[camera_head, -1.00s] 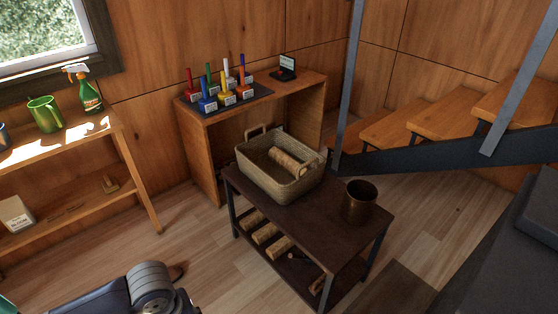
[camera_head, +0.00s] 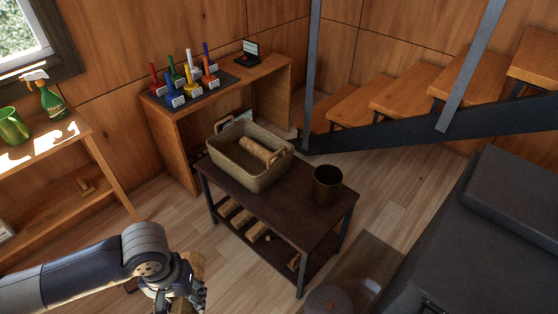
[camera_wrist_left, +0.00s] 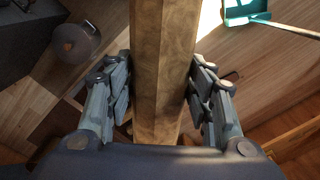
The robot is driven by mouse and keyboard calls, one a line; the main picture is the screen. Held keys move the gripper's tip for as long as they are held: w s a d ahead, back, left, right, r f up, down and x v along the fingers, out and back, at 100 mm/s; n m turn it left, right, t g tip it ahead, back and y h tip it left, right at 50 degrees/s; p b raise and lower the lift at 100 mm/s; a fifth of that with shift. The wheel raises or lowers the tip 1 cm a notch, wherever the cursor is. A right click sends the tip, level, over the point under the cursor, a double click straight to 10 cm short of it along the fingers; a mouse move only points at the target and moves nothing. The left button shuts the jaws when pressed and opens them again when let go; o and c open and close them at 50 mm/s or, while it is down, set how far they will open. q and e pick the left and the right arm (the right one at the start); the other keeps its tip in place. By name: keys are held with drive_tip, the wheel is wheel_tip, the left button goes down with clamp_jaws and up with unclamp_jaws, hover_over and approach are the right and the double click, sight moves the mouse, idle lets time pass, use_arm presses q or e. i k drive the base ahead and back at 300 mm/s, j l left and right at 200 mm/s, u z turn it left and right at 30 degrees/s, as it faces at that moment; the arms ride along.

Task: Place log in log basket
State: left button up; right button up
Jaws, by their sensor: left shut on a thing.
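My left gripper (camera_head: 180,290) is low at the front left in the head view. It is shut on a log (camera_wrist_left: 163,50), which stands between its fingers (camera_wrist_left: 163,88) in the left wrist view. Part of this log (camera_head: 197,266) shows behind the gripper in the head view. The woven log basket (camera_head: 262,178) stands on a dark table, up and to the right of the gripper and well apart from it. One log (camera_head: 255,150) lies inside the basket. My right gripper is not in view.
A dark metal pot (camera_head: 327,184) stands on the dark table (camera_head: 290,212), right of the basket. More logs (camera_head: 240,218) lie on its lower shelf. A desk with coloured items (camera_head: 185,75) is behind. A teal dustpan (camera_wrist_left: 245,12) shows in the wrist view.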

sight(250, 169)
drive_tip(key=i+j+z, duration=0.45)
drive_tip(key=z, duration=0.25)
drive_tip(key=i+j+z, duration=0.1)
drive_tip(key=j+z, duration=0.25)
drive_tip(key=i+j+z, duration=0.1)
drive_tip(key=j+z, duration=0.25)
drive_tip(key=j, duration=0.15)
drive_tip(key=i+j, duration=0.1)
drive_tip(key=j, duration=0.8)
drive_tip(key=i+j, duration=0.15)
drive_tip(key=j, duration=0.35)
